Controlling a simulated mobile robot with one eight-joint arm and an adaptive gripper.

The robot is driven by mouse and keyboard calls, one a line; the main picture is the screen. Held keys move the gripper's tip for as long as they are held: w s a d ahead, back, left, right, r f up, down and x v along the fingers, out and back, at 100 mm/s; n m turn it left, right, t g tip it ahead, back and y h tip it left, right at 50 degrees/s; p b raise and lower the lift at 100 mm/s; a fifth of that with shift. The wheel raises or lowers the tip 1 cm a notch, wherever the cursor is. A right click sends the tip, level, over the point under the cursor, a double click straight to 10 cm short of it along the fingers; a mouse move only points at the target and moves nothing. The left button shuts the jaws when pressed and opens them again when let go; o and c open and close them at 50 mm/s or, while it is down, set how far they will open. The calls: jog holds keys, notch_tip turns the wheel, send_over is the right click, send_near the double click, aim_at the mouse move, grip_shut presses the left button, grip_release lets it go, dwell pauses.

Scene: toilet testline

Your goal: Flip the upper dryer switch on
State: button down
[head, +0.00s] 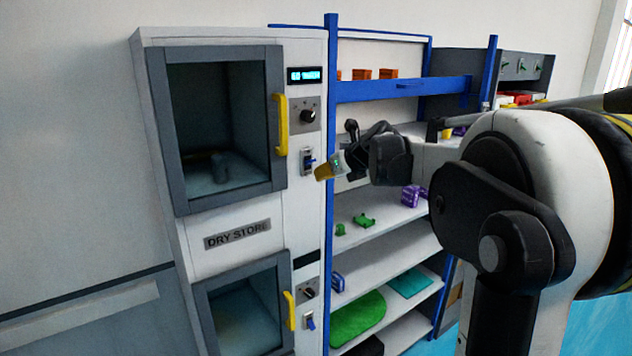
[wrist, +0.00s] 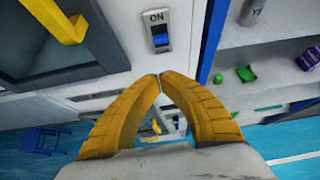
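The upper dryer switch (head: 307,161) is a small plate with a blue lever on the white panel right of the upper dryer door. In the wrist view the switch (wrist: 158,32) shows the word ON at its top, and its blue lever sits in the lower part of the slot. My gripper (head: 322,171) has yellow fingers and is just right of and slightly below the switch in the head view. In the wrist view the fingertips of my gripper (wrist: 159,76) meet with nothing between them, below the switch in the picture and apparently apart from it.
A knob (head: 308,116) and a lit display (head: 304,75) are above the switch. A yellow door handle (head: 281,125) stands out to its left. A blue rack post (head: 331,150) is close on the right. A lower dryer switch (head: 309,321) is further down.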

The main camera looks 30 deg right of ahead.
jog(key=s+r, duration=0.4)
jog(key=shift+d+r, duration=0.25)
jog(key=shift+d, duration=0.1)
jog(key=shift+a+f+b, duration=0.1)
jog(key=shift+b, duration=0.2)
jog(key=s+a+f+n+g+b, duration=0.1)
jog(key=s+a+f+n+b, duration=0.5)
jog(key=a+f+n+b, duration=0.45)
jog(key=s+a+f+n+g+b, duration=0.1)
jog(key=s+a+f+n+b, duration=0.6)
jog(key=f, duration=0.6)
jog(key=s+a+f+n+b, duration=0.3)
jog(key=s+f+n+b, duration=0.2)
jog(key=f, duration=0.5)
jog(key=s+a+f+n+g+b, duration=0.1)
jog(key=s+a+f+n+b, duration=0.2)
jog(key=s+f+n+b, duration=0.2)
jog(key=s+a+f+n+g+b, duration=0.1)
jog(key=s+a+f+n+b, duration=0.2)
jog(key=f, duration=1.1)
jog(key=s+n+b, duration=0.2)
jog(key=n, duration=0.3)
jog(key=shift+a+f, duration=0.15)
jog(key=shift+f, duration=0.15)
